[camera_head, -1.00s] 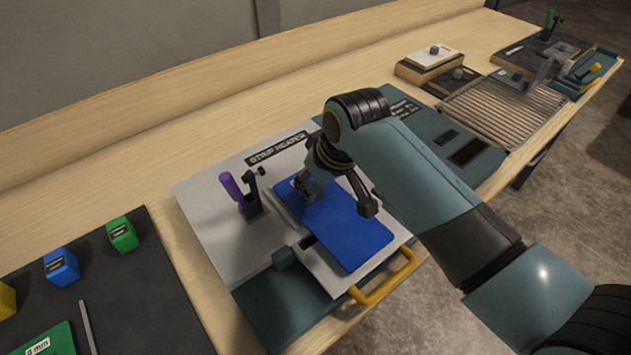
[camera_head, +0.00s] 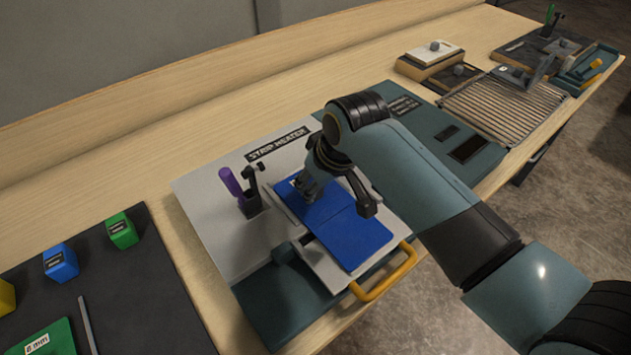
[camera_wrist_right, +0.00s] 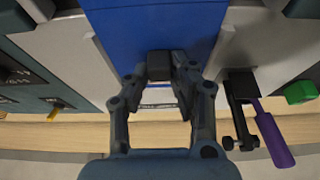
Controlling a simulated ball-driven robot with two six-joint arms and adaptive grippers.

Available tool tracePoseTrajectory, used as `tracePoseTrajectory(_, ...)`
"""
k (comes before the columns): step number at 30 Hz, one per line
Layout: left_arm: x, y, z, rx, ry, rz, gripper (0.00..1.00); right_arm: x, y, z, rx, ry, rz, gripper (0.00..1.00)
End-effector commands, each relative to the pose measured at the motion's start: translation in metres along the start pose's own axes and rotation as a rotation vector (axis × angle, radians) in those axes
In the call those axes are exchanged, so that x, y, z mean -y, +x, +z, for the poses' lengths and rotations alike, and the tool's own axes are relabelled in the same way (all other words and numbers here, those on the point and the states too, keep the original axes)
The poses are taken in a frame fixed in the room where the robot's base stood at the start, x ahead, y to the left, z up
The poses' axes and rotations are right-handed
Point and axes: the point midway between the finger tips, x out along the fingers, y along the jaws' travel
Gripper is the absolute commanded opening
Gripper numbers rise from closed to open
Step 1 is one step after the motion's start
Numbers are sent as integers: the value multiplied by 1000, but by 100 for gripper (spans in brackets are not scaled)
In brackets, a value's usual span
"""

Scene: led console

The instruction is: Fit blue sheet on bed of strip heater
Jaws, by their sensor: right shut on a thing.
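The blue sheet (camera_head: 352,236) lies over the pale bed (camera_head: 335,282) of the strip heater (camera_head: 215,220). A line crosses the sheet near its middle, with slightly different blues on either side; I cannot tell if this is a bend or a shadow. My right gripper (camera_head: 308,194) is at the sheet's far end, shut on the sheet. In the right wrist view the fingertips (camera_wrist_right: 160,68) meet at the edge of the blue sheet (camera_wrist_right: 150,28). The gripper hides part of that end. My left gripper is not in view.
A purple-handled clamp (camera_head: 231,184) stands close left of the sheet. A yellow handle (camera_head: 384,280) is at the heater's front right. A dark mat (camera_head: 140,295) with coloured blocks lies left. A slatted rack (camera_head: 505,108) is at the right. Bare wood lies behind the heater.

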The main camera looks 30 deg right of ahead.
Motion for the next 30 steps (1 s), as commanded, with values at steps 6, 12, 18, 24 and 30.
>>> tracePoseTrajectory(6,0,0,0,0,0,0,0,0,0,0,-1,0,0,0)
tracePoseTrajectory(12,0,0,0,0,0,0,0,0,0,0,-1,0,0,43)
tracePoseTrajectory(18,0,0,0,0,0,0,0,0,0,0,0,0,0,50)
tracePoseTrajectory(24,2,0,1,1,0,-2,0,0,-4,0,0,0,0,50)
tracePoseTrajectory(30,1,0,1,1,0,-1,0,0,-38,0,-4,0,1,50)
